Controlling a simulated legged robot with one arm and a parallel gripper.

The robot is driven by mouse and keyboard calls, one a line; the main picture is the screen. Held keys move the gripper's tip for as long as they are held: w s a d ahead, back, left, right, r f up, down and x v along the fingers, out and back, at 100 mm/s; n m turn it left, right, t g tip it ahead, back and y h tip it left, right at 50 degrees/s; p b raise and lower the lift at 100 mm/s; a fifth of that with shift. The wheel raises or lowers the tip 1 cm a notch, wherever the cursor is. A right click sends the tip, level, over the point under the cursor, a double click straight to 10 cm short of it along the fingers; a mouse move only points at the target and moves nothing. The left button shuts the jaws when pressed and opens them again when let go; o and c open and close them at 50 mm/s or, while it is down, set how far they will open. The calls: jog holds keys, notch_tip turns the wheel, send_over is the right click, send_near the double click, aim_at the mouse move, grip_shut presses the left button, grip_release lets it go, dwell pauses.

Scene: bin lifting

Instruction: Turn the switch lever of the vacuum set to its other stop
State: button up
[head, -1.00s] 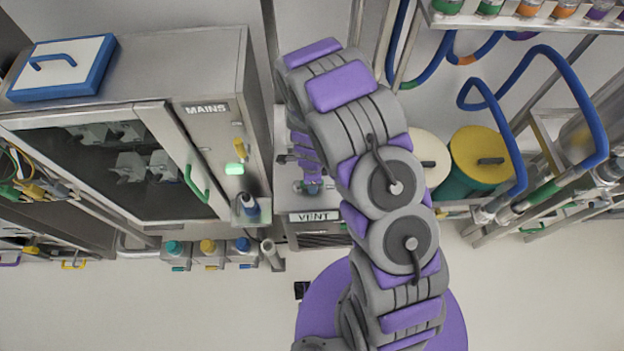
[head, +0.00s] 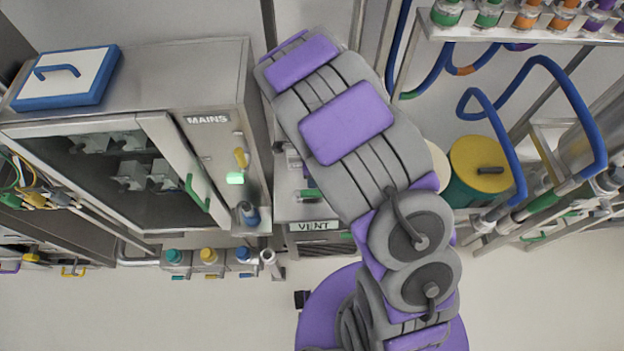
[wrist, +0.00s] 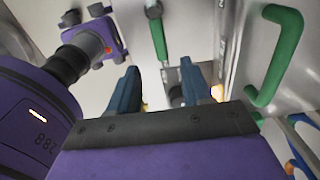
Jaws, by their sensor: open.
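My gripper (wrist: 158,92) shows in the wrist view, its two dark blue fingers apart with nothing between them. Ahead of the fingers hangs a green bar (wrist: 157,38) with a pale end, which may be the switch lever; I cannot tell for sure. It looks apart from the fingers. In the head view my arm hides the gripper. There a steel unit labelled VENT (head: 315,226) stands beside the cabinet, with a small green part (head: 310,193) on top. I cannot tell whether this unit is the vacuum set. My arm covers its right side.
The cabinet marked MAINS (head: 208,119) has a yellow lever (head: 241,157), a lit green lamp (head: 235,178) and a green door handle (head: 195,190). A green handle (wrist: 278,60) is close right of my gripper. A yellow-lidded drum (head: 480,165) and blue hoses stand right.

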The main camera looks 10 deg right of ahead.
notch_tip(320, 180, up, 6)
jog(key=shift+r, duration=0.15)
dwell(0.6)
jog(key=s+d+r+n+b, duration=0.3)
jog(key=s+n, duration=0.3)
jog(key=s, duration=0.3)
jog(key=s+d+r+n+g+b, duration=0.1)
jog(key=s+d+r+n+b, duration=0.2)
jog(key=s+n, duration=0.3)
jog(key=s+d+r+n+b, duration=0.3)
jog(key=s+n, duration=0.3)
jog(key=s, duration=0.6)
jog(key=shift+s+d+r+n+g+b, duration=0.3)
jog(key=shift+s+r+g+b, duration=0.1)
jog(key=shift+r+b, duration=0.15)
